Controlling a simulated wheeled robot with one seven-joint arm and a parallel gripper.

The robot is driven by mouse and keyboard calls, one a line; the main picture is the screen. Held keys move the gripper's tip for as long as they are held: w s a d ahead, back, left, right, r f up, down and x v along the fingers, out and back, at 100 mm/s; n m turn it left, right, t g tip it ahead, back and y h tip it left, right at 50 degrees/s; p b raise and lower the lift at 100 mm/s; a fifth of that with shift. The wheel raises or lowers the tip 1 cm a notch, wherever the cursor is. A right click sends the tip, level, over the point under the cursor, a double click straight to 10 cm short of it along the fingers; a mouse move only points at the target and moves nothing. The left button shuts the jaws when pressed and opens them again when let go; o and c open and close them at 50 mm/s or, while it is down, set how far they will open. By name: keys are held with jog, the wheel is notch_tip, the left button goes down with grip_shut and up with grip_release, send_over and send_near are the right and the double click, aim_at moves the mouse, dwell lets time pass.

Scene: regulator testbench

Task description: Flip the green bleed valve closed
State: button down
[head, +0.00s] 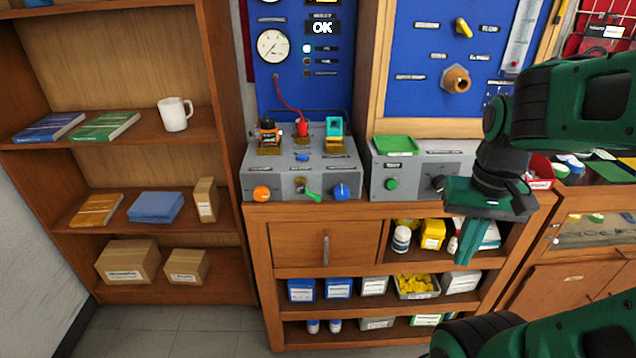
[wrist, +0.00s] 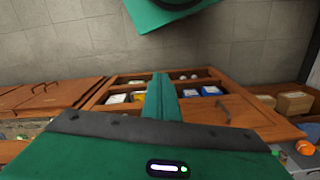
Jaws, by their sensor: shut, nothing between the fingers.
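The green bleed valve (head: 313,195) is a small green lever on the front face of the grey testbench box (head: 290,172). It slants down to the right, between an orange knob (head: 261,193) and a blue knob (head: 341,191). My gripper (head: 468,242) is shut and empty, pointing down in front of the cabinet's right part, well to the right of the valve and lower than it. In the wrist view my shut fingers (wrist: 161,98) point toward the cabinet shelves. I cannot make out the valve clearly in the wrist view.
A second grey box (head: 420,166) with a green button stands right of the testbench box. A red cable (head: 288,95) runs up to the blue gauge panel (head: 290,62). The cabinet (head: 290,217) has a drawer handle (head: 326,248) below the valve. Space before the valve looks clear.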

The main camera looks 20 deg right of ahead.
jog(key=w+a+r+t+y, duration=0.1)
jog(key=w+a+r+y, duration=0.1)
jog(key=w, duration=0.6)
jog(key=w+a+r+n+t+y, duration=0.1)
jog(key=w+a+r, duration=0.3)
jog(key=w, duration=0.4)
jog(key=w+a+r+n+t+y, duration=0.1)
jog(key=w+a+r+t+y, duration=0.1)
jog(key=w, duration=0.7)
jog(key=shift+a+r+t+y, duration=0.3)
jog(key=shift+a+r+y, duration=0.1)
jog(key=shift+a+r, duration=0.3)
jog(key=shift+f, duration=0.1)
